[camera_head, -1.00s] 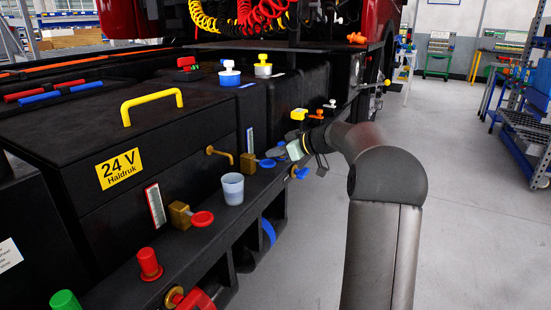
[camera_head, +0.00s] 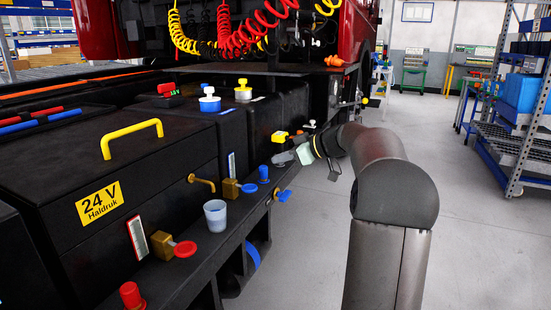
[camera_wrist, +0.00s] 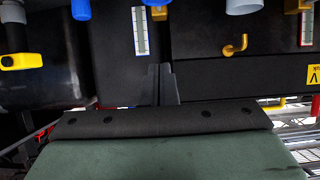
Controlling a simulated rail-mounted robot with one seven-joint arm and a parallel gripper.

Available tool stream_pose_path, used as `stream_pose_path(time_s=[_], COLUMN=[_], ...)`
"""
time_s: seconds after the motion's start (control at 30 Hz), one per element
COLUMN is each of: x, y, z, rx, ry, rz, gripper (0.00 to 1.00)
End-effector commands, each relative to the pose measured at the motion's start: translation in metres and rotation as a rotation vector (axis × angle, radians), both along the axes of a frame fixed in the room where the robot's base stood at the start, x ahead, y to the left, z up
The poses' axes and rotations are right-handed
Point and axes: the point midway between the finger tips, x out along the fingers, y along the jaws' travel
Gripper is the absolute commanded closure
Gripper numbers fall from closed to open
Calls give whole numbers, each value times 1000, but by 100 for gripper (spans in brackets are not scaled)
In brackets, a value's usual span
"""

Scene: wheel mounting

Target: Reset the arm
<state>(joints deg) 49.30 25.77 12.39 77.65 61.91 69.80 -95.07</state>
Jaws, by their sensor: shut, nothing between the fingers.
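My gripper (camera_head: 285,158) is at the end of my arm in the head view, over the outer edge of the black truck side. Its small fingers point left and look shut with nothing between them. In the wrist view the dark fingers (camera_wrist: 160,85) are together and empty, in front of the black side panel. A blue cap (camera_head: 263,173) stands on the ledge just below and left of my gripper, apart from it. My arm is bent, with its elbow on the right.
A white cup (camera_head: 215,215), a red-handled valve (camera_head: 173,246) and a blue-handled valve (camera_head: 237,187) are on the ledge. A yellow knob (camera_head: 280,136) is just behind my gripper. Open floor (camera_head: 470,240) lies to the right, with a shelf rack (camera_head: 515,120) beyond.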

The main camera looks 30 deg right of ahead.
Motion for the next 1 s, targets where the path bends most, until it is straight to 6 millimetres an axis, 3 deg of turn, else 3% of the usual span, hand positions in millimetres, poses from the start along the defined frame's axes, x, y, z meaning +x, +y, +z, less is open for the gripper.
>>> stream_pose_path(time_s=[0.27, 0.37, 0.47, 0.6, 0.7, 0.83, 1.0], x=[-1, -6, -25, -85, -140, -218, -302], y=[7, 39, 96, 180, 223, 256, 268], z=[4, 16, 34, 56, 69, 87, 100], rx=[1, 10, 15, -25, -84, -182, -294], ry=[18, 108, 289, 599, 778, 943, 1037], rz=[3, 11, 6, -58, -139, -270, -428], gripper=[100, 100, 100, 100, 100, 100, 100])
